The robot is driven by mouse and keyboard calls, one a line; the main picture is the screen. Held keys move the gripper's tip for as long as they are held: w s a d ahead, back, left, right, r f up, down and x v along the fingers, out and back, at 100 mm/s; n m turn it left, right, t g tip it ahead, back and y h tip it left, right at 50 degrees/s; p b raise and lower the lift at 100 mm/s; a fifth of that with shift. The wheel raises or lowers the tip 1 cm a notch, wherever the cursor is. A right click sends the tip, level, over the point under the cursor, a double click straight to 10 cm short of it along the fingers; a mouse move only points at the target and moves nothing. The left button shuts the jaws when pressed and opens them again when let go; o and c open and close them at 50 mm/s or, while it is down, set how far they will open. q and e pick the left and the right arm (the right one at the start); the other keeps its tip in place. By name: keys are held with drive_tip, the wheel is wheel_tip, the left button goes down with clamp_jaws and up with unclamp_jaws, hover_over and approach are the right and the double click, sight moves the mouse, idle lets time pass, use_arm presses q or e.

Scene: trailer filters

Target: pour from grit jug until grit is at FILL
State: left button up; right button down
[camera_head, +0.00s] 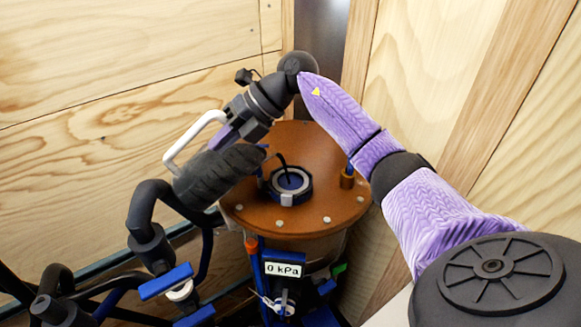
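My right arm comes in from the right, and its wrist bends down to the left over an orange-brown tank lid (255,215). My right gripper (222,140) is at a dark grey, rough-surfaced jug (215,178) with a white handle (190,142). It appears shut on the jug; its fingertips are mostly hidden. The jug lies tilted, left of a round blue-rimmed port (289,182) in the lid, its right end near the lid's left edge. I see no grit flowing. No FILL mark or grit level is readable. My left gripper is out of view.
A gauge reading "0 kPa" (284,270) is on the tank's front, with blue fittings and a valve below. Black pipes with blue-handled valves (166,281) stand at lower left. Plywood walls (80,120) close in behind and at right. Bolts and small posts (347,178) rise from the lid.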

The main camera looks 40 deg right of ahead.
drive_tip(key=shift+s+d+f+t+y+b, duration=0.15)
drive_tip(key=shift+d+t+y+b, duration=0.25)
drive_tip(key=shift+b, duration=0.45)
drive_tip(key=shift+s+d+r+t+y+b, duration=0.1)
drive_tip(key=shift+s+d+y+b, duration=0.1)
drive_tip(key=shift+y+b, duration=0.55)
idle(3.8)
drive_tip(key=shift+d+b, duration=0.15)
drive_tip(key=shift+b, duration=0.25)
idle(1.4)
